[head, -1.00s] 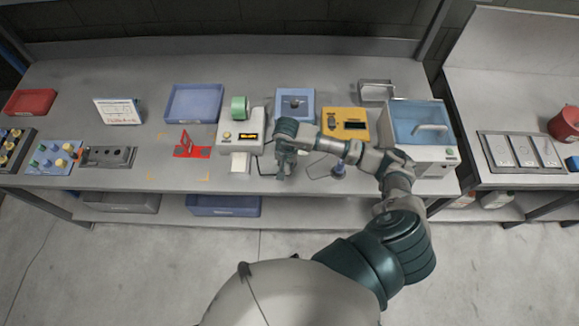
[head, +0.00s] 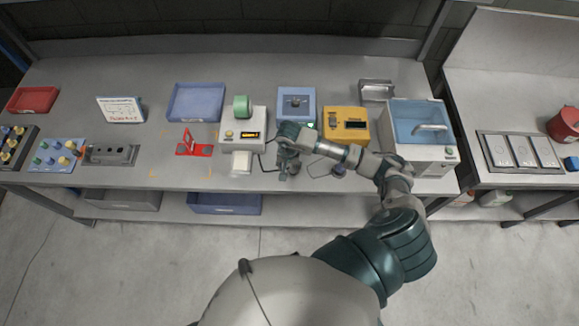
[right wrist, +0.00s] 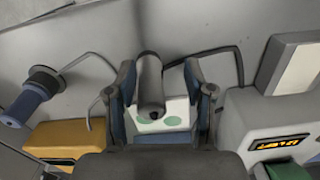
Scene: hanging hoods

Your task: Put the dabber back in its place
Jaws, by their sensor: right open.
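My right gripper (head: 287,168) is over the front of the bench, before the blue box (head: 296,102). In the right wrist view its fingers (right wrist: 160,78) are open on both sides of a grey cylinder (right wrist: 149,84) with a dark end. The cylinder seems to be the dabber; I cannot tell whether the fingers touch it. A blue-handled tool with a black collar (right wrist: 36,95) is at the left of that view. My left gripper is not in view.
A white printer (head: 244,132) and an orange box (head: 346,124) flank the blue box. Dark cables (right wrist: 236,62) lie near the cylinder. A clear-lidded machine (head: 420,130) stands to the right, and blue tray (head: 194,102) to the left.

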